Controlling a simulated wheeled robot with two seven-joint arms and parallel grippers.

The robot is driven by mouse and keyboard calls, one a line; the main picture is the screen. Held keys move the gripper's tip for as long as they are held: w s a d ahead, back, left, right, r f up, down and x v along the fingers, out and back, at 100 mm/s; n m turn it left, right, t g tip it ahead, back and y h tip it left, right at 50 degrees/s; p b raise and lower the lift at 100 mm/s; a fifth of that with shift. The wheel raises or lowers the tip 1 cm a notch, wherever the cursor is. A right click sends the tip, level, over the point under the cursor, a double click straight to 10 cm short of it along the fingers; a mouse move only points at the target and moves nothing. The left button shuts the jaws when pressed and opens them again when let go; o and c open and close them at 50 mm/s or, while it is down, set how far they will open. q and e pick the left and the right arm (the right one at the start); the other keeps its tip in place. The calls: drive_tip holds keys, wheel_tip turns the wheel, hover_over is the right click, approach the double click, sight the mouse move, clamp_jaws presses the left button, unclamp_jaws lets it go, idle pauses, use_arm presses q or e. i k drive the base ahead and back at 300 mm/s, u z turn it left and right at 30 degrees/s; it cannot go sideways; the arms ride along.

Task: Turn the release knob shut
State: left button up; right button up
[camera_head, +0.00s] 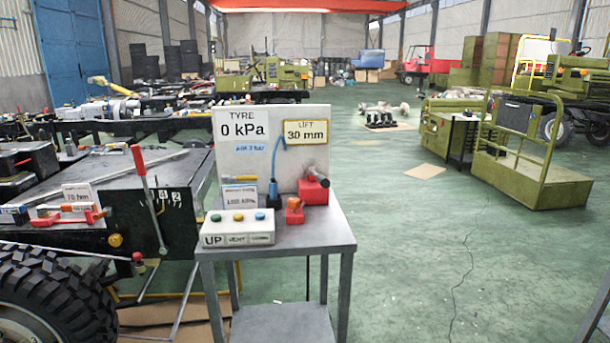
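A grey metal stand (330,238) in the middle carries a white panel (256,130) reading "TYRE 0 kPa" and "LIFT 30 mm". A red block with a grey cylindrical fitting (314,187) sits at the panel's lower right. A smaller red-orange block (294,211) stands in front of it. A white button box (238,228) marked "UP" has green, yellow and blue buttons. On the dark chassis plate to the left is a round yellow-orange knob (115,240) below a red-handled lever (141,170). I cannot tell which part is the release knob or its turn position. Neither gripper is in view.
A large black tyre (55,300) fills the lower left. The chassis bench beside it holds red tools (70,218) and small cards. A blue hose (274,165) hangs before the panel. An olive railed platform (530,180) stands at right. The green floor between is mostly clear.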

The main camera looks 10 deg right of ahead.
sight(294, 203)
drive_tip(key=k, duration=1.3)
drive_tip(key=z, duration=0.9)
drive_tip(key=i, duration=2.75)
drive_tip(key=u, duration=0.85)
